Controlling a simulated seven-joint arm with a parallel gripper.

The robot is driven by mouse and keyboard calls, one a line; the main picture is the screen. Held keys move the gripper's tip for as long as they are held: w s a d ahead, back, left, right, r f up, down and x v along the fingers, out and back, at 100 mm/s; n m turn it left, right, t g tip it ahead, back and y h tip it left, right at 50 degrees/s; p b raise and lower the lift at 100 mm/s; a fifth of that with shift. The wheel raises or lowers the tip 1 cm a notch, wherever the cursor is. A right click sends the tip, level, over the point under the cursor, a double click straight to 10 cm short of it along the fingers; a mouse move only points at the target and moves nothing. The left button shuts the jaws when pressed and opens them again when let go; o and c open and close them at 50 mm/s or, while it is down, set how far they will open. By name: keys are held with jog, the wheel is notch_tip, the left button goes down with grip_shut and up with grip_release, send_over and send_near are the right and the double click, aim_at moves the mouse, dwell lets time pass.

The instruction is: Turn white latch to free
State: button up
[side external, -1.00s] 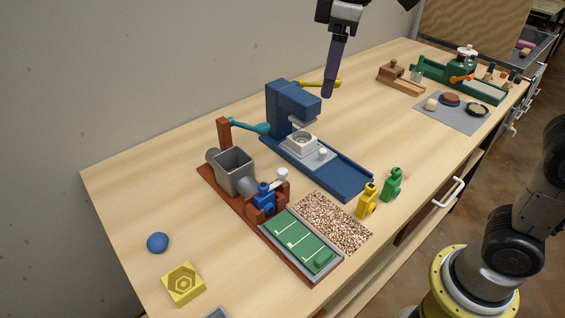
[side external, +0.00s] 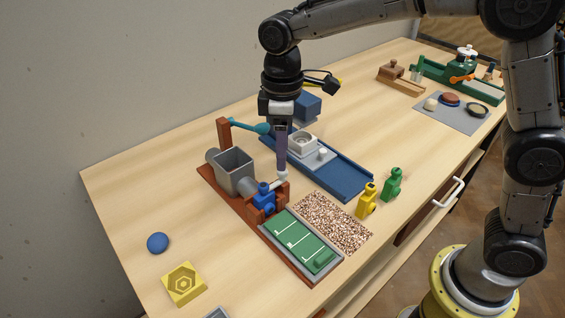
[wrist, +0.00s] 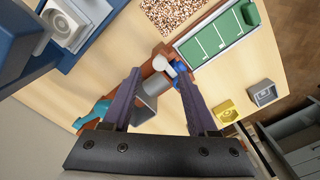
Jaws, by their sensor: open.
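The white latch (side external: 283,177) is a small rounded white piece on the brown end block of the extruder, behind a blue cross-shaped die (side external: 264,196). In the wrist view the white latch (wrist: 164,64) shows just beyond and between my two purple fingertips. My gripper (side external: 281,168) points down, its tips right at or just above the latch in the side view. My gripper (wrist: 158,73) is open in the wrist view, fingers apart, with the latch not clamped. I cannot tell whether a finger touches it.
The grey hopper (side external: 234,168) and teal lever (side external: 248,125) stand close left of my gripper. The blue press (side external: 330,175) is close right. A green tray (side external: 302,243) and speckled mat (side external: 332,222) lie in front. Yellow (side external: 367,199) and green (side external: 392,184) dies stand right.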

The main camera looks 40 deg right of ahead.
jog(key=shift+f, duration=2.1)
grip_shut()
